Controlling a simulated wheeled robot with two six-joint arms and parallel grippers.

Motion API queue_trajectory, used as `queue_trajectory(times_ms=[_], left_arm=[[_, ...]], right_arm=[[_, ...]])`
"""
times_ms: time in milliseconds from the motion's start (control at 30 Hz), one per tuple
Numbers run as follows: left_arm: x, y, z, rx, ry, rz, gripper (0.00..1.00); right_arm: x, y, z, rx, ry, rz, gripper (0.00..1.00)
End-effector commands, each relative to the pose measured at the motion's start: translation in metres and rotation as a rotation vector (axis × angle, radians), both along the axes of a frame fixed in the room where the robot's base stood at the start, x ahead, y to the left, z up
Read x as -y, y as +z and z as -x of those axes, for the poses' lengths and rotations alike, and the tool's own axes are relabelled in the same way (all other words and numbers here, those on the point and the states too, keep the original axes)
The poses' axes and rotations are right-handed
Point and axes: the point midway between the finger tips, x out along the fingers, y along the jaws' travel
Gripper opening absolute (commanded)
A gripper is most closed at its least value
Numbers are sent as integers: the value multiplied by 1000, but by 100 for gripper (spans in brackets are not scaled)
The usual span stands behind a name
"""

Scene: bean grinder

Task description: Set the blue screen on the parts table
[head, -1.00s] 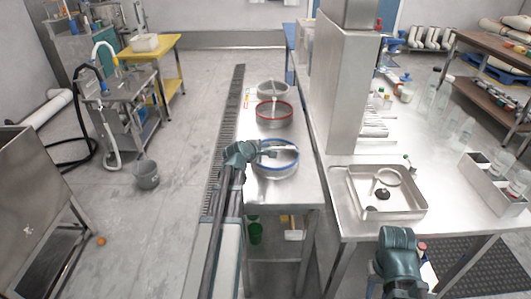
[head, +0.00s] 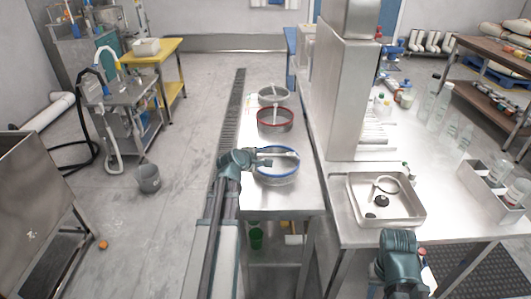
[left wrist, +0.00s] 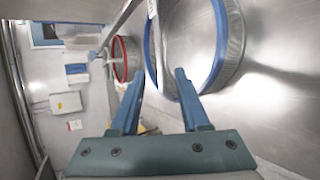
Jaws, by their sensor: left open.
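The blue screen (head: 278,176), a round steel sieve with a blue rim and a pale bar across its top, sits flat on the narrow steel table (head: 285,200). In the left wrist view the blue screen (left wrist: 233,50) fills the upper middle, partly cut off by the frame. My left gripper (head: 262,160) is at its left side. Its two blue fingers (left wrist: 160,82) are spread, with part of the rim showing beyond and between them; nothing is clamped. Whether a finger touches the rim I cannot tell. My right arm's end (head: 400,258) is at the lower right; its fingertips are hidden.
A red-rimmed screen (head: 275,124) and a grey one (head: 273,95) stand farther back on the same table. A steel column (head: 343,95) rises to the right. A steel tray (head: 385,217) with small parts lies on the right table. The narrow table's front is bare.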

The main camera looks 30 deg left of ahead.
Motion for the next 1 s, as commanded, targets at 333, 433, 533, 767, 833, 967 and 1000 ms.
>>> queue_trajectory(times_ms=[333,433,533,767,833,967,1000], left_arm=[[6,36,56,0,1,1,45],[6,40,63,0,1,0,45],[6,41,67,1,1,1,45],[6,41,67,1,0,0,45],[6,41,67,1,0,0,45],[22,36,64,-24,-49,-23,45],[37,32,61,-47,-96,-47,45]], right_arm=[[0,36,0,0,0,0,38],[0,39,0,0,0,0,38],[0,41,0,0,0,0,38],[0,40,0,0,0,0,38],[0,40,0,0,0,0,38],[0,40,0,0,0,0,38],[0,40,0,0,0,0,38]])
